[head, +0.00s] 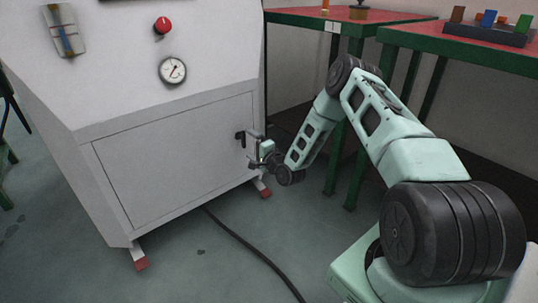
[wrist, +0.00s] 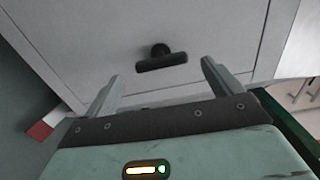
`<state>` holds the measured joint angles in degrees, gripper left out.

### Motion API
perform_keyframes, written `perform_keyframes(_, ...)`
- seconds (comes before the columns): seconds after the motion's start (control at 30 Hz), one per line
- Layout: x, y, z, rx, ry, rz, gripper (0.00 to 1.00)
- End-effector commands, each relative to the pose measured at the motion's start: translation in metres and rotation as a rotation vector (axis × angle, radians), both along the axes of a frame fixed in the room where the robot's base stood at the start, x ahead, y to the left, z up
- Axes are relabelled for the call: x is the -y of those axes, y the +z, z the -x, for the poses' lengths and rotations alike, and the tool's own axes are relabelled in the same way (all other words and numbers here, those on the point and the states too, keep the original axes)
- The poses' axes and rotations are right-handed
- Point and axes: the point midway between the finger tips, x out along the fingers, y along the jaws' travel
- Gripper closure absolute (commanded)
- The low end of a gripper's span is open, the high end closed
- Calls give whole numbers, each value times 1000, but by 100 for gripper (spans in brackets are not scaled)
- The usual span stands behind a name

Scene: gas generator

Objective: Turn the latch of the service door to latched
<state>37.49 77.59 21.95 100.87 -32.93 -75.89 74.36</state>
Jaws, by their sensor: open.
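The service door (head: 165,165) is the light grey panel low on the front of the white generator cabinet, and it looks flush with its frame. Its black latch (head: 240,136) is near the door's right edge. In the wrist view the latch (wrist: 162,58) is a dark T-shaped handle, its bar lying nearly level in that picture. My gripper (head: 258,143) is close to the latch, at its right in the head view. In the wrist view my gripper (wrist: 160,78) is open and empty, its two fingers apart, with the latch beyond and between them, not visibly touched.
A red knob (head: 162,25) and a round gauge (head: 172,70) sit above the door. Green tables with red tops (head: 460,43) stand behind my arm at right. A black cable (head: 245,243) runs over the floor. The cabinet has red-tipped feet (head: 141,264).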

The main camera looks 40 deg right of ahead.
Motion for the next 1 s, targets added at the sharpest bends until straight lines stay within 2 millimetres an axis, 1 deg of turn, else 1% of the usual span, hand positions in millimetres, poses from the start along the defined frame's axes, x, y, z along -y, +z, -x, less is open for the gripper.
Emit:
perform_keyframes(0.03, 1, 4, 14, -5, -2, -4, 9)
perform_keyframes(0.3, 3, 4, 76, -2, -2, -4, 9)
perform_keyframes(0.4, 3, 3, 95, -3, -1, -4, 9)
perform_keyframes(0.5, 4, 2, 108, -1, -1, -3, 9)
perform_keyframes(0.6, 4, 2, 117, 0, 0, -2, 9)
perform_keyframes(0.7, 4, 1, 121, 0, 0, -2, 9)
perform_keyframes(1.0, 4, 0, 122, 1, 0, -2, 9)
